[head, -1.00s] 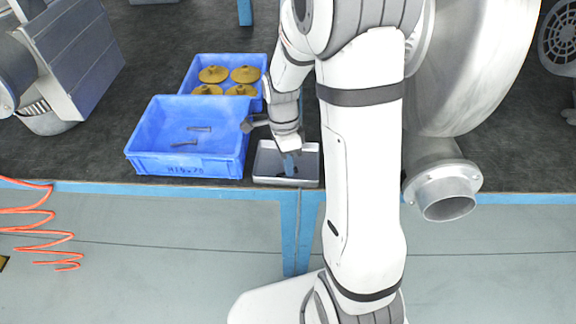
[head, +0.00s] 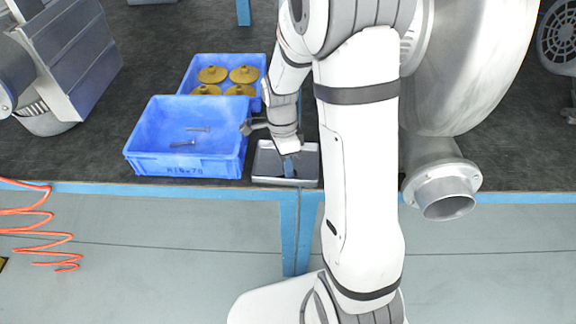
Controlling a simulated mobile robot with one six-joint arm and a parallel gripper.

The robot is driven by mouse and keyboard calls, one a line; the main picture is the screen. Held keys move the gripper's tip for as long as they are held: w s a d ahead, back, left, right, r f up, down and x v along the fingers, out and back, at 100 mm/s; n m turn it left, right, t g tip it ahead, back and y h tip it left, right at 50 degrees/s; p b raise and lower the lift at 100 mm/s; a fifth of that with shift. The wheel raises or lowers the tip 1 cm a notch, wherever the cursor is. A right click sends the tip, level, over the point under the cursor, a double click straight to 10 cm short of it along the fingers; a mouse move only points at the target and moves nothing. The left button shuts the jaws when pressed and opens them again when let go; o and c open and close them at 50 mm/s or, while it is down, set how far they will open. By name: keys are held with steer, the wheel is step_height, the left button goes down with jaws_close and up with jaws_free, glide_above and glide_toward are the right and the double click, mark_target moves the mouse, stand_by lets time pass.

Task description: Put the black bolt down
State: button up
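My gripper (head: 288,166) points down into a small silver metal tray (head: 310,182) near the front edge of the bench. Two dark bolts lie apart on the floor of the blue crate to the left, one nearer (head: 182,144) and one farther (head: 198,129).
The front blue crate (head: 185,167) stands left of the tray. A second blue crate (head: 190,72) behind it holds several brass-coloured discs (head: 212,74). A large grey blower housing (head: 465,100) with a flanged outlet (head: 446,192) stands to the right. An orange coiled hose (head: 35,235) hangs at the left.

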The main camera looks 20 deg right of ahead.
steer(key=p+v, duration=0.1)
steer(key=v, duration=1.1)
steer(key=s+r+n+t, duration=0.2)
steer(key=s+n, duration=0.5)
steer(key=n, duration=0.2)
steer(key=s+r+n+t, duration=0.3)
steer(key=s+n, duration=0.5)
steer(key=n, duration=0.1)
steer(key=shift+d, duration=0.2)
steer(key=shift+r, duration=0.1)
